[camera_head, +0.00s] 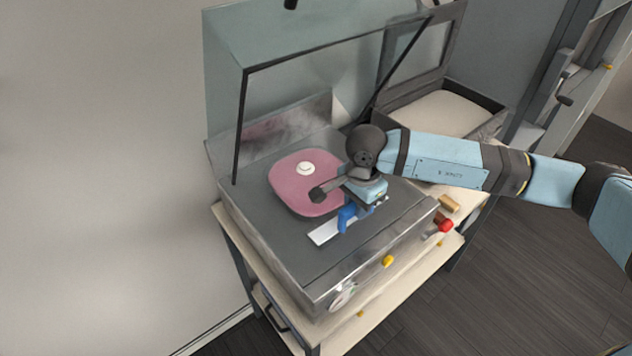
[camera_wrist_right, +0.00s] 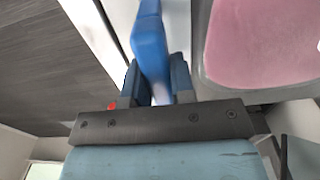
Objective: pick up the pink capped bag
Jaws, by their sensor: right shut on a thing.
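The pink capped bag (camera_head: 292,186) lies flat on the grey bed of an open-lidded machine, with its round white cap (camera_head: 305,169) facing up. Part of the bag also shows at the upper right of the right wrist view (camera_wrist_right: 262,45). My right gripper (camera_head: 350,209) is over the bed, beside the bag's right edge and apart from the pink surface. In the right wrist view its fingers (camera_wrist_right: 155,82) are shut on a blue upright piece (camera_wrist_right: 150,42), not on the bag. My left gripper is not in view.
A white strip (camera_head: 324,233) lies on the bed by the blue piece. The clear raised lid (camera_head: 290,75) stands behind. An open case with a pale pad (camera_head: 447,112) is at the back right. A red knob (camera_head: 445,225) and yellow part (camera_head: 388,261) are at the front.

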